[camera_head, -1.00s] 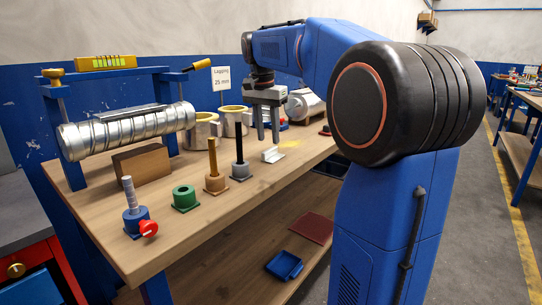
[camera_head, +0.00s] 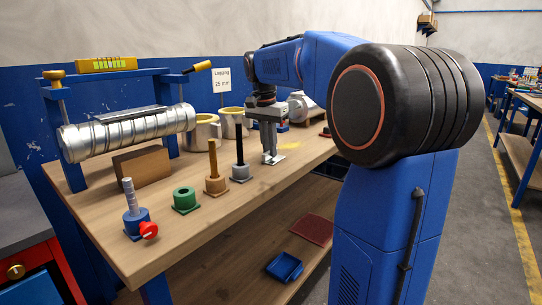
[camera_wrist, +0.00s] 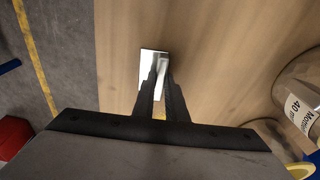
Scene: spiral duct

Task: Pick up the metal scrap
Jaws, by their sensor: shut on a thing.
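The metal scrap (camera_head: 275,159) is a small, shiny, bent piece on the wooden bench top, right of the black post. It also shows in the wrist view (camera_wrist: 147,62), bright and angular, between and beyond my fingers. My gripper (camera_head: 270,156) points down at the scrap, and its fingers are shut on it. In the wrist view my gripper's fingertips (camera_wrist: 160,75) close on the scrap's upright part. The scrap still appears to be at bench level; whether it touches the wood is hard to tell.
A base with a black post (camera_head: 240,172) stands just left of my gripper, with brown, green and blue pieces nearer. A spiral duct (camera_head: 130,131) lies across a stand. Cream-ringed rolls (camera_head: 206,131) stand behind. The bench's front edge (camera_head: 250,200) is clear.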

